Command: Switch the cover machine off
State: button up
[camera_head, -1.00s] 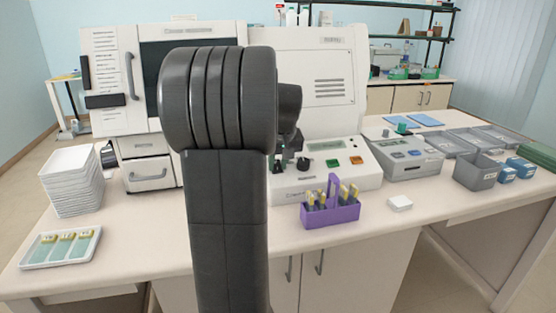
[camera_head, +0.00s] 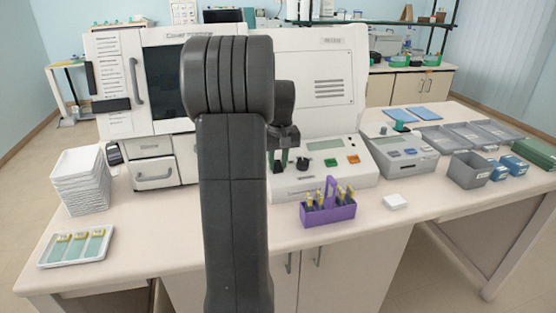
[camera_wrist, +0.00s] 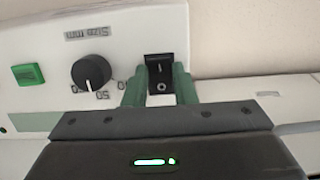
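The cover machine is the large white unit (camera_head: 297,85) at the back of the bench, with a sloping control panel (camera_head: 340,179) in front. In the wrist view, a black rocker switch (camera_wrist: 161,78) with a small round mark stands on the panel. My gripper (camera_wrist: 160,90) is at the switch, its two green fingers apart, one on each side of it. I cannot tell whether they touch it. In the head view my gripper (camera_head: 280,160) is over the left of the panel, and my arm hides part of the machine.
A black knob (camera_wrist: 91,72) and a green button (camera_wrist: 27,75) are beside the switch. A purple slide rack (camera_head: 328,211) stands in front of the panel. Stacked white trays (camera_head: 80,182) and a slide tray (camera_head: 76,247) are at left.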

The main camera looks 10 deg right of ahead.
jog(key=o, duration=0.4)
jog(key=shift+r, duration=0.1)
notch_tip(320, 180, up, 14)
jog(key=s, duration=0.1)
jog(key=shift+s+f, duration=0.2)
jog(key=shift+s, duration=0.2)
jog(key=shift+f, duration=0.1)
jog(key=f, duration=0.4)
jog(key=w+f, duration=0.1)
jog(key=f, duration=0.9)
jog(key=shift+w, duration=0.4)
jog(key=shift+b, duration=0.4)
jog(key=shift+r, duration=0.15)
